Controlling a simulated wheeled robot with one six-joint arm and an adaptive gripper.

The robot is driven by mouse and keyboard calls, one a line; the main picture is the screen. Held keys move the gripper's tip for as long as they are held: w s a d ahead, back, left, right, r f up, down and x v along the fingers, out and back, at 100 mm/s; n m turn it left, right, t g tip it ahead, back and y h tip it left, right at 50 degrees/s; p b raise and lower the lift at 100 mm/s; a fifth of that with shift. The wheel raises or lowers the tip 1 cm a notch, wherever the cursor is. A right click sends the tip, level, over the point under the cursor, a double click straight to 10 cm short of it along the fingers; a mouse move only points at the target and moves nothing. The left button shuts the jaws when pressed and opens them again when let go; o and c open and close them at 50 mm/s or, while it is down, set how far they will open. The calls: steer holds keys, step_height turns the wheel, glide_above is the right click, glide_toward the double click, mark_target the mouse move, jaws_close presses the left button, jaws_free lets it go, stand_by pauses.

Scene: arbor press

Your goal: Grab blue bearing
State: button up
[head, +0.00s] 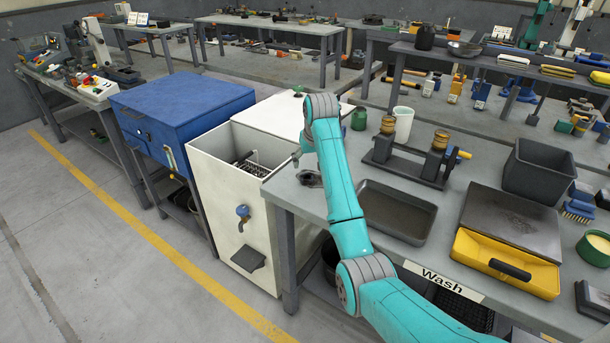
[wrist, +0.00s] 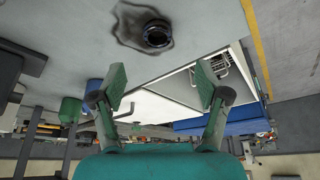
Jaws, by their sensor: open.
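A dark blue ring, the bearing (wrist: 157,41), lies on the grey bench top (wrist: 60,30) in the wrist view, with a dark oily stain around it. In the head view a small dark patch with it shows near the left corner of the wash bench (head: 287,190), too small to make out clearly. My gripper (wrist: 162,82) is open and empty, its two green-padded fingers wide apart. The bearing shows beyond the fingertips, roughly centred between them and apart from both. In the head view my gripper is mostly hidden by my arm.
A white wash tank (head: 232,160) with a basket inside stands left of the bench, with a blue cabinet (head: 180,100) beyond. A grey tray (head: 395,212), a dark two-post fixture (head: 405,165), a white cup (head: 403,123) and a green cup (head: 359,119) stand on the bench.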

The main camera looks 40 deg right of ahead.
mark_target(307, 175)
steer(key=x, duration=0.9)
steer(key=shift+s+d+f, duration=0.15)
steer(key=shift+c, duration=0.3)
steer(key=c, duration=1.2)
steer(key=shift+c, duration=0.2)
